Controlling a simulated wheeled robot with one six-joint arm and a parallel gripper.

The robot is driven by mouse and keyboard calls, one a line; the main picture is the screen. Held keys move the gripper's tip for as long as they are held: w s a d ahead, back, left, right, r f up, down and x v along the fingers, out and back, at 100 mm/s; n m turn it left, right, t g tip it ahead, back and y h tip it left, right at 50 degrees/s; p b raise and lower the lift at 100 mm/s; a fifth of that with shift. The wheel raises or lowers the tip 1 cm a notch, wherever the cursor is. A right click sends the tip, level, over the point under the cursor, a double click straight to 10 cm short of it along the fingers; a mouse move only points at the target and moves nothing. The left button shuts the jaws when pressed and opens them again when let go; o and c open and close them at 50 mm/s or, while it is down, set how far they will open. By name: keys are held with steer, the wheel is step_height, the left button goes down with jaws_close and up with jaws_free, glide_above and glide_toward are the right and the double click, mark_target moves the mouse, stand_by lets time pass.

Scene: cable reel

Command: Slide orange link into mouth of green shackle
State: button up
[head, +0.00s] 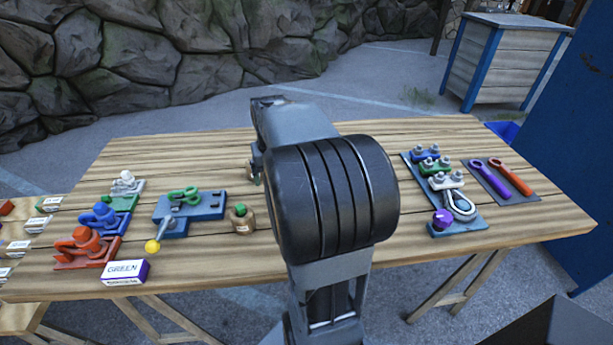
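The green shackle (184,195) rests on a blue stand (205,209) left of the table's middle. I cannot make out which way its mouth faces. A long orange piece (510,175) with a ring at one end lies on a dark grey mat at the right; it is the only orange link-like thing I can make out. My gripper (255,170) is mostly hidden behind my own arm, over the middle of the table. Only a bit of it shows at the arm's left edge, right of the stand. I cannot see its fingers or anything between them.
A purple piece (489,178) lies beside the orange one. A blue rack (458,226) with clamps stands left of them. A brown weight (241,219) and a yellow ball (152,246) flank the stand.

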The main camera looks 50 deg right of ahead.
steer(key=d+f+b, duration=0.1)
steer(key=d+f, duration=0.1)
steer(key=d, duration=0.1)
steer(key=s+d+f+m+b, duration=0.1)
steer(key=d+f+b, duration=0.1)
steer(key=d+f, duration=0.1)
steer(key=d+f+m+g+b, duration=0.1)
steer(key=d+f, duration=0.2)
steer(key=d, duration=0.2)
steer(key=shift+s+y, duration=0.3)
steer(key=shift+s, duration=0.05)
steer(key=shift+f+b, duration=0.8)
steer(key=shift+f, duration=0.5)
steer(key=c, duration=1.2)
steer(key=shift+r+p, duration=3.1)
steer(key=shift+r, duration=0.5)
